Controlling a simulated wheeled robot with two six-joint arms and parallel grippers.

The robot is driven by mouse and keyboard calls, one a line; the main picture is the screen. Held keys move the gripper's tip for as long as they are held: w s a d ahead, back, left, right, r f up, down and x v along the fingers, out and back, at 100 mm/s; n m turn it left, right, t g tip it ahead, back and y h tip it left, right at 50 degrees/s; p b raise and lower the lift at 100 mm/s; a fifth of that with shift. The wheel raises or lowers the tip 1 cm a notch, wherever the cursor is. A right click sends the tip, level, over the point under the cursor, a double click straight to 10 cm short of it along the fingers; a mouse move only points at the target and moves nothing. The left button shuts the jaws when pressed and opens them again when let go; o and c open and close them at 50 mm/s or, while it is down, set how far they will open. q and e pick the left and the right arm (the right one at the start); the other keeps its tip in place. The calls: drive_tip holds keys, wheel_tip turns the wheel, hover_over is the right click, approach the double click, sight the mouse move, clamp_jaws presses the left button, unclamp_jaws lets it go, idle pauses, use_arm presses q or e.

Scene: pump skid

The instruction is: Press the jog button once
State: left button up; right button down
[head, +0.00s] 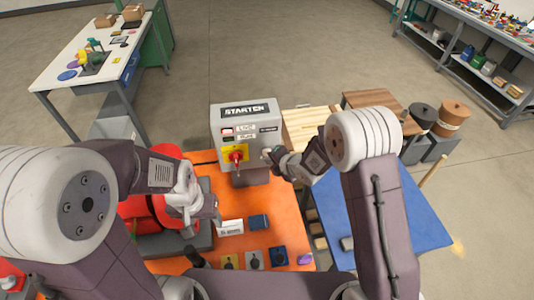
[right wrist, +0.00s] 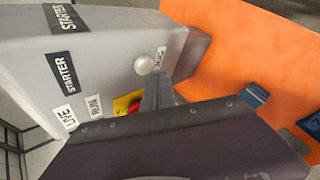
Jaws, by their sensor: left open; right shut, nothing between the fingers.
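The grey starter box (head: 222,118) stands at the back of the orange skid. In the right wrist view, a round white button (right wrist: 144,65) sits on a grey side of the box (right wrist: 108,62), beside a small white label (right wrist: 161,57) that seems to read JOG. My right gripper (head: 268,154) is shut and empty at the box's right side. In the wrist view its fingertips (right wrist: 158,80) are close below the button; I cannot tell whether they touch it. The button is not clear in the head view. My left gripper (head: 208,208) is open over the skid, left of centre.
A red rotary switch on a yellow plate (head: 236,156) is on the box front, below the LIVE and RUN labels. Red pump parts (head: 140,207) lie beside my left arm. Small blocks (head: 254,260) line the front of the orange skid (head: 285,225). A blue mat (head: 425,220) is at right.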

drive_tip(key=shift+w, duration=0.1)
idle(0.6)
drive_tip(key=shift+w+a, duration=0.1)
drive_tip(key=shift+w, duration=0.25)
drive_tip(key=shift+w, duration=0.4)
idle(0.8)
drive_tip(key=shift+s+b, duration=0.75)
drive_tip(key=shift+s, duration=0.1)
